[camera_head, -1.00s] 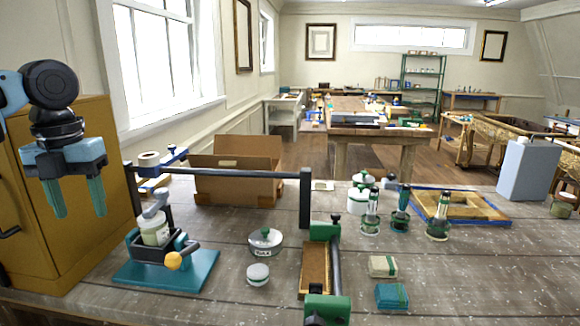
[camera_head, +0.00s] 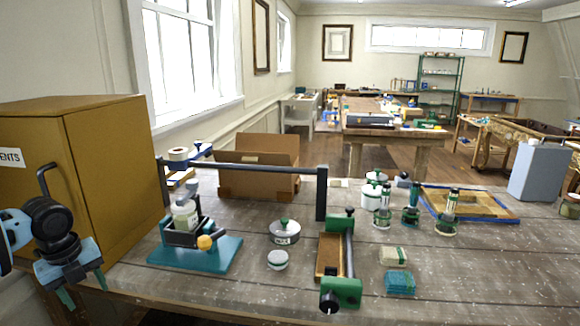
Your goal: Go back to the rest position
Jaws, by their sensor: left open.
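My left gripper (camera_head: 84,293) is at the lower left, in front of the yellow-brown cabinet and beside the table's left front edge. Its green fingers point down and stand apart, with nothing between them. My right gripper does not show. The wooden table (camera_head: 330,285) carries the tools. A teal-based stand (camera_head: 217,253) with a white jar (camera_head: 185,215) in its holder stands at the table's left, to the right of my left gripper and apart from it.
The yellow-brown cabinet (camera_head: 110,175) stands at the left. A cardboard box (camera_head: 257,183), a lidded tin (camera_head: 285,232), a green-ended clamp frame (camera_head: 345,292) and wrapped blocks (camera_head: 399,283) occupy the table. A grey block (camera_head: 538,172) stands at the right. The right front tabletop is clear.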

